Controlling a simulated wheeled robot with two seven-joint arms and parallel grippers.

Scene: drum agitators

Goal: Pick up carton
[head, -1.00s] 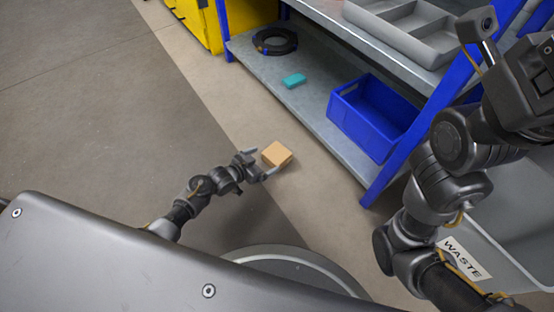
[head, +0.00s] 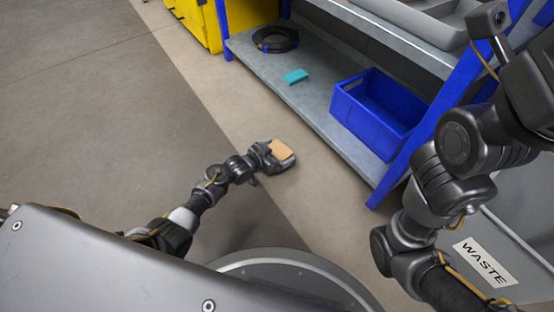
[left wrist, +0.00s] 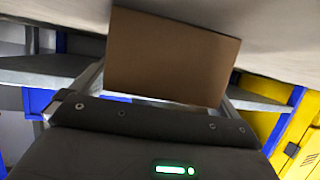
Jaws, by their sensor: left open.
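A small tan carton (head: 282,149) is low near the floor, in front of the shelf unit. My left gripper (head: 278,156) is at the carton, with its jaws open and partly hiding it. In the left wrist view the brown carton (left wrist: 170,58) fills the upper middle, close to the gripper body, and appears to be between the open fingers. I cannot tell whether either finger touches it. My right arm shows at the right of the head view, but its fingers are out of frame.
A shelf unit (head: 300,106) holds a blue bin (head: 375,125), a teal block (head: 295,77) and a black coil (head: 275,45) on its lower level. A grey bin labelled WASTE (head: 520,235) stands at right. A yellow cabinet (head: 200,22) is behind. The floor at left is clear.

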